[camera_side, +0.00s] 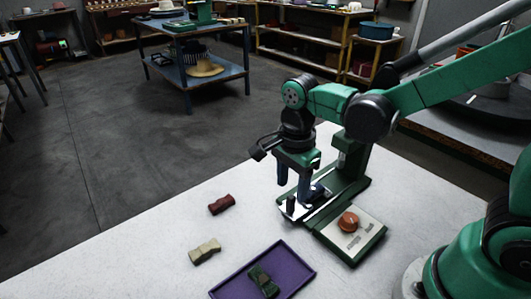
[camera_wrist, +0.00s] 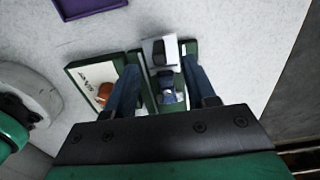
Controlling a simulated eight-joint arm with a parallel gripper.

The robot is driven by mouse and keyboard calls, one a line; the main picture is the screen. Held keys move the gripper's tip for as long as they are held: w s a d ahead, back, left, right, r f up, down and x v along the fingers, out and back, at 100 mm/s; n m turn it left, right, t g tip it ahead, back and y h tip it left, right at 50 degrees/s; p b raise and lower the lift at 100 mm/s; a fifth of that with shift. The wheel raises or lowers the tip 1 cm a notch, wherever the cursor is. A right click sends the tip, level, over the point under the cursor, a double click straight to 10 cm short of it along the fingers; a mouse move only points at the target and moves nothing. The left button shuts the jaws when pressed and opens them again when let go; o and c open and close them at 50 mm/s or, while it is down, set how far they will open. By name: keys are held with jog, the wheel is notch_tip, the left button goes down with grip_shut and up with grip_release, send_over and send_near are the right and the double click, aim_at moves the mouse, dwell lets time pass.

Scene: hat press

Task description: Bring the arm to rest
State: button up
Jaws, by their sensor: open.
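My gripper (camera_side: 295,190) points down over the green press (camera_side: 349,178) on the white table. Its two blue fingers are apart, and it also shows in the wrist view (camera_wrist: 160,66). Below and between the fingers there is a white plate (camera_wrist: 150,47) with a small dark block (camera_wrist: 160,58) on it. I see nothing clamped in the fingers. My wrist and fingers hide part of the press in the side view. A panel (camera_side: 366,234) with a round orange-red button (camera_side: 348,222) sits at the front of the press; the button (camera_wrist: 104,95) shows left of the fingers in the wrist view.
A purple tray (camera_side: 226,289) holds a dark green piece (camera_side: 263,281). A dark red piece (camera_side: 221,204) and a beige piece (camera_side: 204,251) lie loose on the table (camera_side: 150,268). The table's left part is clear. A blue bench (camera_side: 187,71) stands behind on the floor.

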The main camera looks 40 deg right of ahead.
jog(key=shift+r, duration=0.8)
jog(key=shift+r, duration=0.1)
jog(key=shift+s+d+r+n+t, duration=0.2)
jog(key=shift+d+n+t, duration=0.1)
jog(key=shift+n, duration=0.3)
jog(key=s+d+r+n+t, duration=0.1)
jog(key=d+r+n+t, duration=0.1)
jog(key=n, duration=0.6)
jog(key=s+d+r+n+t, duration=0.1)
jog(key=n+t, duration=0.3)
jog(key=n, duration=0.4)
jog(key=shift+d+r+n+t, duration=0.3)
jog(key=shift+d+r+n, duration=0.1)
jog(key=shift+d+r, duration=0.2)
